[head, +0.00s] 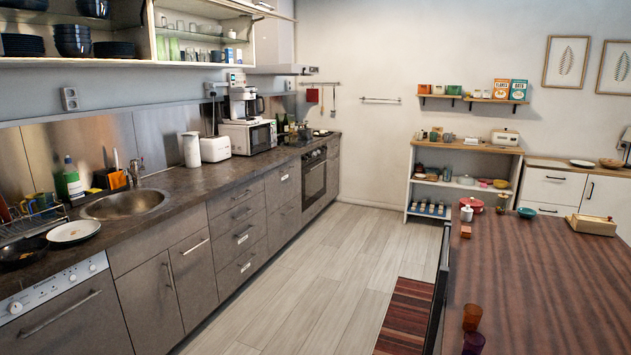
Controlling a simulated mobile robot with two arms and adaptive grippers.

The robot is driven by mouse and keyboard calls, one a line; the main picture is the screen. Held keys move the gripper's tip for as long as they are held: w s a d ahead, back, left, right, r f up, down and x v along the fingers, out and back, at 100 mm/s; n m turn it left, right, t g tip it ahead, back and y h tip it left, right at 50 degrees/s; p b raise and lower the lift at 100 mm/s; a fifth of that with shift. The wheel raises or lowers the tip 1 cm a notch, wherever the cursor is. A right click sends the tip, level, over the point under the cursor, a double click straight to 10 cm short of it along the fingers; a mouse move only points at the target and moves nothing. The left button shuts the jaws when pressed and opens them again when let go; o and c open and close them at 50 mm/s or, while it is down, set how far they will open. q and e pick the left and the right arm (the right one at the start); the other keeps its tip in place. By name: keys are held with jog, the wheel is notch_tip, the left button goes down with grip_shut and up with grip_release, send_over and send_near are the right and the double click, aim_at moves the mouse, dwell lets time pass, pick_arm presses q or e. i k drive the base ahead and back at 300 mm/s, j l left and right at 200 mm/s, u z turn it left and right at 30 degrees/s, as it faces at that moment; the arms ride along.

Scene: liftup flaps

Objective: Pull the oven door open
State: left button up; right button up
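The built-in oven (314,178) sits in the lower cabinet row on the left, toward the far end of the counter. Its dark glass door looks shut, seen at a steep angle, with a control strip above it. The oven is small in the head view, so its handle is hard to make out. Neither of my grippers shows in the head view.
A dishwasher (60,318) and grey drawers (240,235) line the left side before the oven. A brown table (545,280) fills the right foreground, with a striped rug (405,315) beside it. The wooden floor (330,255) between is clear.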

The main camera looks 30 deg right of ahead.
aim_at(314, 172)
jog(key=i+j, duration=0.15)
jog(key=i, duration=0.4)
jog(key=i+l+z, duration=0.1)
jog(key=i+z, duration=0.3)
jog(key=i+j+z, duration=0.1)
jog(key=i+z, duration=0.3)
jog(key=i, duration=0.15)
jog(key=i+j+z, duration=0.25)
jog(key=i+z, duration=0.15)
jog(key=i+l+z, duration=0.1)
jog(key=i+z, duration=0.15)
jog(key=i, duration=0.7)
jog(key=i+j+z, duration=0.25)
jog(key=i, duration=0.7)
jog(key=i+l, duration=0.1)
jog(key=i, duration=0.8)
jog(key=i+l, duration=0.15)
jog(key=i, duration=0.75)
jog(key=l+z, duration=0.05)
